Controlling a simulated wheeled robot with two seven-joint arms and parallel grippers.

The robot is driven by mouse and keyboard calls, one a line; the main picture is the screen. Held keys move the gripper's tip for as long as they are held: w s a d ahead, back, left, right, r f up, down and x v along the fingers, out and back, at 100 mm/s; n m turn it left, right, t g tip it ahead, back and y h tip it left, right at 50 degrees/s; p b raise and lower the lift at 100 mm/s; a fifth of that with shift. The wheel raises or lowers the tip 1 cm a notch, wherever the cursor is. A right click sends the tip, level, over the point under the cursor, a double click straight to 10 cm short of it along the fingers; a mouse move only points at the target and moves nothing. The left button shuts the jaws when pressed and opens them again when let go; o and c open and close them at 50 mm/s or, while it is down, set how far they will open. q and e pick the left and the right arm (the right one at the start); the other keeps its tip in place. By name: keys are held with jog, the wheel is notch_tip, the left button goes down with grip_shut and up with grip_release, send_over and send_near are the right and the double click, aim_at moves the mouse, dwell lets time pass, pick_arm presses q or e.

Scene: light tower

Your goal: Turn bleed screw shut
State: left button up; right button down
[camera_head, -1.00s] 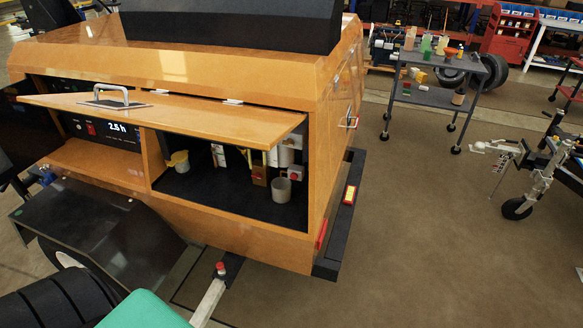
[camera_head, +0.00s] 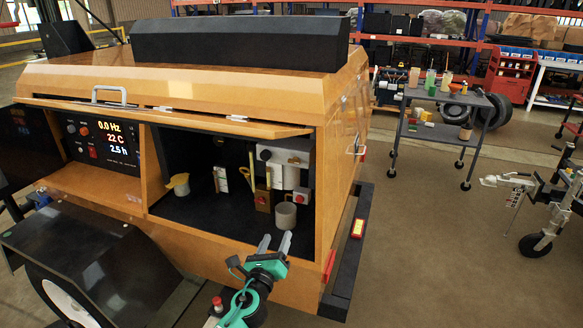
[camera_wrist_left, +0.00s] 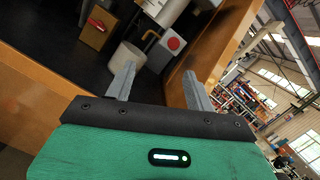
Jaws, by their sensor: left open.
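My left gripper (camera_head: 275,242) is open and empty, just in front of the right-hand compartment of the orange cabinet (camera_head: 230,238). Its two fingers also show in the left wrist view (camera_wrist_left: 158,85), pointing into the compartment. Inside are a white filter-like housing (camera_head: 288,152), a brown block with a red lever (camera_head: 263,199), and a white box with a red round knob (camera_head: 301,195). The block (camera_wrist_left: 98,25) and the white box (camera_wrist_left: 166,50) also show in the wrist view. I cannot make out which part is the bleed screw. My right gripper is out of view.
A grey cup (camera_head: 285,216) stands on the compartment floor, close beyond the fingers. A yellow-topped container (camera_head: 179,184) stands at the left. The raised lid (camera_head: 170,114) hangs over the opening. A grey trolley (camera_head: 440,136) stands farther right, with bare floor between.

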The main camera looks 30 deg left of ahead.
aim_at(294, 164)
pick_arm(q)
notch_tip(294, 164, up, 11)
jog(key=m+t+h, duration=0.1)
jog(key=m+t, duration=0.2)
jog(key=m, duration=0.4)
jog(key=p+x, duration=0.3)
jog(key=x, duration=1)
jog(key=shift+w+p, duration=0.25)
jog(key=shift+p, duration=0.1)
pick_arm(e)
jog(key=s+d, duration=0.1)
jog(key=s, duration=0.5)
pick_arm(q)
jog(key=shift+n, duration=0.3)
jog(key=c, duration=1)
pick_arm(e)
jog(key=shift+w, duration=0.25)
